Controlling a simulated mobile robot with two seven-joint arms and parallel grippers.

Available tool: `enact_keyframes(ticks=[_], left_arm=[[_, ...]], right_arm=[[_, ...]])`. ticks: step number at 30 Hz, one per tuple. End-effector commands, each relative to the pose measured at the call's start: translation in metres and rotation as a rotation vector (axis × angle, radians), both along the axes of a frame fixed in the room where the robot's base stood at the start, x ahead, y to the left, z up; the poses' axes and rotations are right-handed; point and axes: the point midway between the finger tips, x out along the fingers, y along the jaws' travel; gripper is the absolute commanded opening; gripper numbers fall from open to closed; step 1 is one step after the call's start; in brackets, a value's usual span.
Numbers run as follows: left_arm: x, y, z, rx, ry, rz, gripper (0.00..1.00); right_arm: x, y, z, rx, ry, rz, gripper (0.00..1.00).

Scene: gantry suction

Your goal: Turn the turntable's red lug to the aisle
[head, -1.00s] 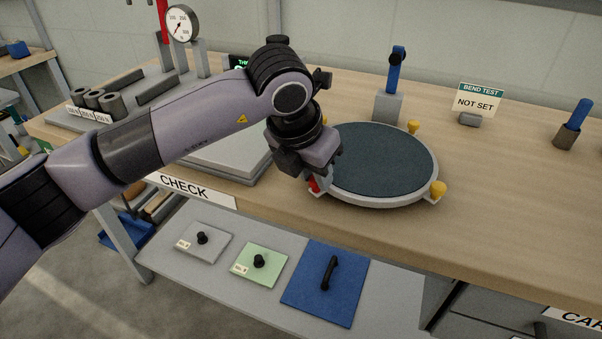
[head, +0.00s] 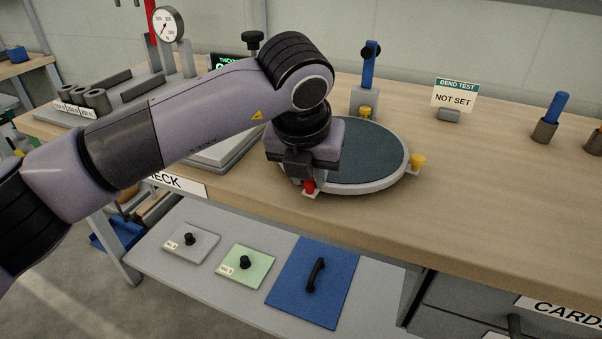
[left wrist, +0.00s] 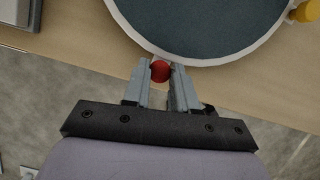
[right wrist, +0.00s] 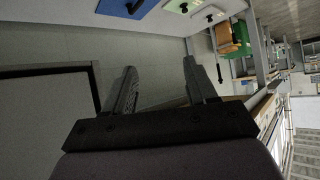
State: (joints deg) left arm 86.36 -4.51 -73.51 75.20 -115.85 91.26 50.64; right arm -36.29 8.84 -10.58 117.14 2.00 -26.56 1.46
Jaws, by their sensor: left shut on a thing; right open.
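The round turntable (head: 372,158) has a dark top and a pale rim and sits on the wooden bench. Its red lug (head: 309,186) is at the rim's front-left, near the bench's front edge, and also shows in the left wrist view (left wrist: 160,71). My left gripper (head: 305,182) is above the rim and shut on the red lug, with a finger on either side of it. Yellow lugs stand on the rim at the right (head: 417,161) and back (head: 365,112). My right gripper (right wrist: 165,85) is open and empty, away from the turntable, over the floor.
A blue-handled tool in a grey block (head: 364,101) stands behind the turntable. A NOT SET sign (head: 453,97) is at the back right. The lower shelf (head: 212,282) holds grey, green and blue plates.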

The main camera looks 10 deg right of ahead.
Motion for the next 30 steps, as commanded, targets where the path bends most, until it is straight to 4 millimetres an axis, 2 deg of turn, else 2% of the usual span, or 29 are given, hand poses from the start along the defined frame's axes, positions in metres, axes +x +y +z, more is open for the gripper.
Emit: enact_keyframes(ticks=[20,21,23,30], left_arm=[[-0.0003,-0.005,0.0016,-0.002,-0.003,0.026,0.0],[-0.0003,-0.005,0.0016,-0.002,-0.003,0.025,0.33],[-0.0003,-0.0049,0.0015,-0.002,-0.003,0.025,0.52],[-0.0005,-0.0047,0.0007,-0.001,-0.002,0.025,0.52]], right_arm=[[-0.0012,0.0007,-0.0037,0.003,0.003,-0.003,0.57],[-0.0015,0.0008,-0.0039,0.004,0.004,-0.003,0.57],[-0.0018,0.0007,-0.0041,0.004,0.004,-0.003,0.57],[-0.0023,0.0006,-0.0046,0.004,0.006,-0.003,0.57]])
